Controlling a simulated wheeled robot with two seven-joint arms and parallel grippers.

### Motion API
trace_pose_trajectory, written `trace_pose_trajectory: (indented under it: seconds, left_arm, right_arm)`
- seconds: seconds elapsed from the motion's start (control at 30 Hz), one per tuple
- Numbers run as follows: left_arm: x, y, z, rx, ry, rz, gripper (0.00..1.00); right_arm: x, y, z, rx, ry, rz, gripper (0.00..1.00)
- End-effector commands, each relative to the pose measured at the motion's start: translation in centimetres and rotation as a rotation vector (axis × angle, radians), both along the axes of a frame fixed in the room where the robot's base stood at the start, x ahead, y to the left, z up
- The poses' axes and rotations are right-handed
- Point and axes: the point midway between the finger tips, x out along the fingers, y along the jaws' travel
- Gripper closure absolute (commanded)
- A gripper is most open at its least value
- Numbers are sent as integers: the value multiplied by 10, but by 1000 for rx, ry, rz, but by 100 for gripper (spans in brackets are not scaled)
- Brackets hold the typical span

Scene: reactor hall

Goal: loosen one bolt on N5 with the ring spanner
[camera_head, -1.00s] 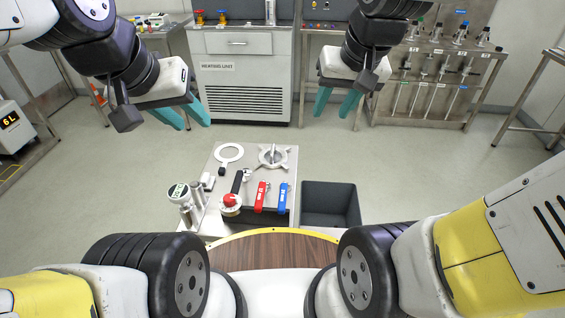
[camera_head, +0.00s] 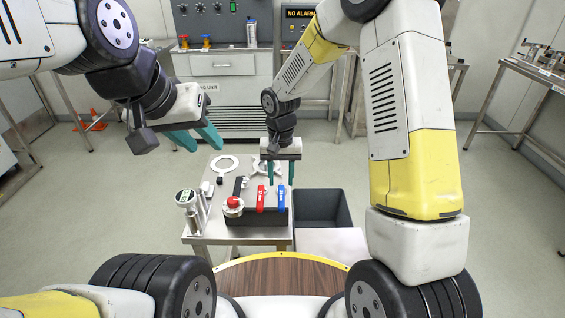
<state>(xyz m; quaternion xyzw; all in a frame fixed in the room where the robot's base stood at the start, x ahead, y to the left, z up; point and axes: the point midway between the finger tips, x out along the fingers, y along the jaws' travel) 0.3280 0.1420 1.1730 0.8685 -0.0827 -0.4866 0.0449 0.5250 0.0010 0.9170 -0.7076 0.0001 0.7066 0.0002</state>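My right gripper (camera_head: 281,180) points down over the back right of a small metal table (camera_head: 213,228), open with its teal fingers apart and nothing between them. A red-handled tool (camera_head: 261,197) and a blue-handled tool (camera_head: 282,198) stand in a dark holder (camera_head: 262,217) just in front of it. I cannot tell which of these is the ring spanner. My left gripper (camera_head: 196,140) is open and empty in the air, left of and behind the table. I cannot make out N5 or its bolts.
On the table are a white ring (camera_head: 225,161), a red-topped round item (camera_head: 234,206), a gauge on a stand (camera_head: 187,197) and a star-shaped metal part (camera_head: 258,167), partly hidden by my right gripper. A dark open bin (camera_head: 322,208) is to the right.

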Motion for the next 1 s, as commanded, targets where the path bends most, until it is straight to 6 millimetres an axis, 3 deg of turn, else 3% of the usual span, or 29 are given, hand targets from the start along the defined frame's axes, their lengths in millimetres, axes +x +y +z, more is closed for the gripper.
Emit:
trace_pose_trajectory:
  seconds: [0.43,0.87,1.0]
  left_arm:
    - [0,0,0,0,0,0,64]
    - [0,0,0,0,0,0,64]
    - [0,0,0,0,0,0,64]
  right_arm:
    - [-1,-1,-68,-1,3,1,60]
    - [-1,-1,-80,0,1,0,60]
    - [-1,-1,-79,0,1,0,84]
